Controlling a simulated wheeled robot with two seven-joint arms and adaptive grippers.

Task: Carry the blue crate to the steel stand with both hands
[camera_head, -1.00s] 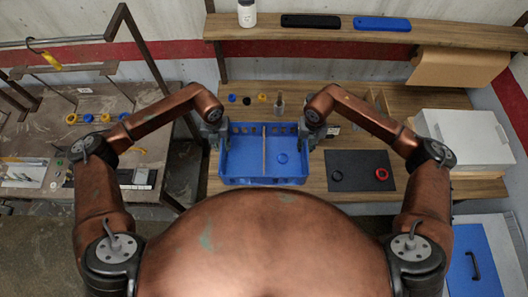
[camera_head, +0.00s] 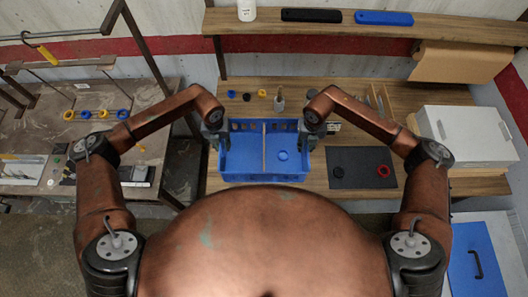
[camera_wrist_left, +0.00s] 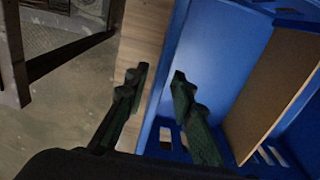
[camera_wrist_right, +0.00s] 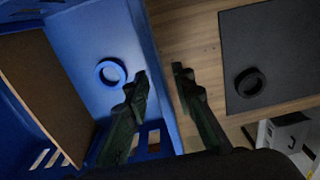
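The blue crate (camera_head: 250,176), with a thin brown divider, stands on the wooden bench. A blue ring (camera_head: 283,155) lies in its right compartment. My left gripper (camera_head: 214,146) is at the crate's left wall; in the left wrist view its fingers (camera_wrist_left: 160,82) are apart, one outside and one inside the wall. My right gripper (camera_head: 312,143) is at the right wall; in the right wrist view its fingers (camera_wrist_right: 160,80) are likewise apart on either side of the wall. A grey, stained table (camera_head: 35,132) at the left may be the steel stand; I cannot tell for sure.
Blue and yellow rings (camera_head: 100,114) and small items lie on the grey table. A dark mat (camera_head: 360,160) with a black and a red ring lies right of the crate. A white box (camera_head: 465,135) stands further right. A gap separates the bench and grey table.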

